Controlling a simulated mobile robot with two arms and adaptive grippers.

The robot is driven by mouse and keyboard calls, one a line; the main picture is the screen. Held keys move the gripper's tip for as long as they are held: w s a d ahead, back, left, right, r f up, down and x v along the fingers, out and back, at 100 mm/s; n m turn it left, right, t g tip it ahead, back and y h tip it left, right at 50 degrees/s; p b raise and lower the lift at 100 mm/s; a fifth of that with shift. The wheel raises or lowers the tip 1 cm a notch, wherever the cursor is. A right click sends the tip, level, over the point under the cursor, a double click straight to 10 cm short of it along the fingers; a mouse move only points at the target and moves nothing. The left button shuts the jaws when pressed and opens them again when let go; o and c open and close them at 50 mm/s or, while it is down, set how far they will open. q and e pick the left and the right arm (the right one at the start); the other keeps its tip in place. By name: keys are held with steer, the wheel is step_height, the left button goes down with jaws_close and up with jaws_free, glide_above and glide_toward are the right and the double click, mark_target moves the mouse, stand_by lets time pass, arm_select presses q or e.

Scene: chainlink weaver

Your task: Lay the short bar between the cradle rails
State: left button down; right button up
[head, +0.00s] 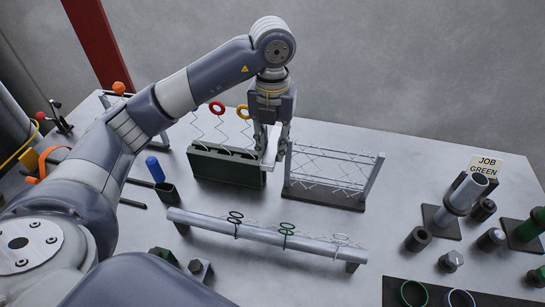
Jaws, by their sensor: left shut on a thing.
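My left gripper (270,150) points straight down at the back middle of the table. It is shut on a small pale piece (269,163), which looks like the short bar seen nearly end-on; the fingers hide much of it. The held piece is between the dark green box and a wire-mesh frame (335,152) with metal rails on a dark base, which may be the cradle. The gripper is close to the frame's left post; I cannot tell whether they touch. My right gripper is not in view.
The dark green box (226,168) holds zigzag wires with a red ring (217,108) and a yellow ring (243,111). A long pale tube (265,235) with several rings lies in front. Cylinders and a "JOB GREEN" sign (485,166) stand at right. Some table is clear between frame and cylinders.

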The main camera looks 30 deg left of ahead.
mark_target(272, 164)
arm_select(q)
step_height(272, 164, up, 8)
steer(key=shift+f, duration=0.1)
stand_by(0.4)
